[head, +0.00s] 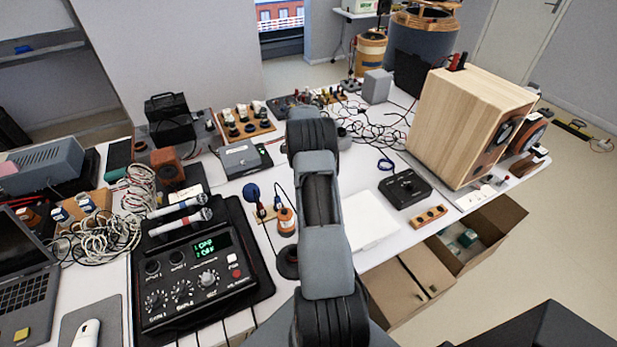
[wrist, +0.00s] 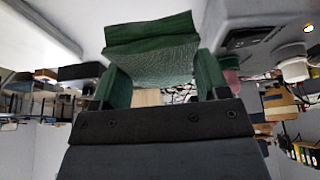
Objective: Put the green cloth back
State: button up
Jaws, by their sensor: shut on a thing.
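The green cloth (wrist: 150,35) shows large at the top middle of the wrist view, bunched and creased, with a textured face. My gripper (wrist: 158,78) is shut on it; green parts run down on both sides toward the dark palm. In the head view my own arm stands in the middle, and the gripper and the cloth are hidden behind it or out of sight. I cannot tell from the head view what lies right under the cloth.
A white table is crowded with an amplifier box (head: 195,272), cables (head: 103,232), a small black box (head: 405,189) and a big wooden speaker (head: 468,125). A white panel (head: 368,220) lies clear right of my arm. An open cardboard box (head: 490,229) stands below the front edge.

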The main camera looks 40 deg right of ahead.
jog(key=shift+w+f, duration=0.25)
jog(key=shift+f, duration=0.05)
jog(key=shift+a+f, duration=0.1)
notch_tip(320, 180, down, 10)
jog(key=b, duration=0.3)
jog(key=shift+r, duration=0.3)
